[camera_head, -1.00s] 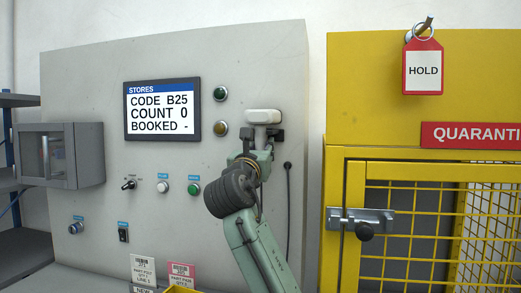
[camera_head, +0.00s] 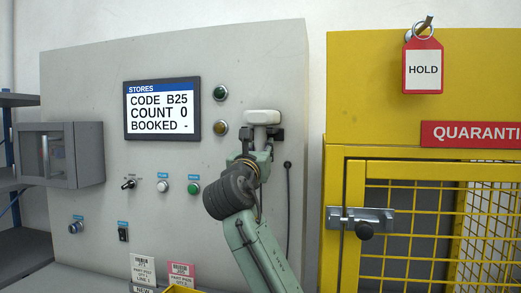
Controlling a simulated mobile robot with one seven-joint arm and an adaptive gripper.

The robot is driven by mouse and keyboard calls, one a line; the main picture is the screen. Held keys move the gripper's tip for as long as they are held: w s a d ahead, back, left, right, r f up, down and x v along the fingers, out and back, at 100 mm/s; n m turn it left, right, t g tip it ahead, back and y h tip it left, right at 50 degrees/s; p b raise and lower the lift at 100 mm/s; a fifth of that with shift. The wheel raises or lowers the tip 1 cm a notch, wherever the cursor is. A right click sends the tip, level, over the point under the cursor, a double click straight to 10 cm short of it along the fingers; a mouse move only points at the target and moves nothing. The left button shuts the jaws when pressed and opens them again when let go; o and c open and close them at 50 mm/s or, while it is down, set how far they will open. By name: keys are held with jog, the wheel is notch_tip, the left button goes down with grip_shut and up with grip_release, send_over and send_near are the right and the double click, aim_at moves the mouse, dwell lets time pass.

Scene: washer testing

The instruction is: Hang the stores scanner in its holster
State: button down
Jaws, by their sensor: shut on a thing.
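The holster cannot be told apart; the gripper and scanner cover that part of the panel. Whether the scanner touches the panel cannot be told.
The stores screen (camera_head: 162,109) reads CODE B25, COUNT 0, BOOKED -. A green lamp (camera_head: 221,93) and amber lamp (camera_head: 220,128) are left of the scanner. A dark cable (camera_head: 289,210) hangs at right. A yellow cage (camera_head: 345,90) with a latch (camera_head: 362,222) stands further right.

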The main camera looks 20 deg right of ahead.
jog(key=shift+f, duration=0.4)
jog(key=c, duration=1.2)
grip_release()
jog(key=shift+r, duration=0.1)
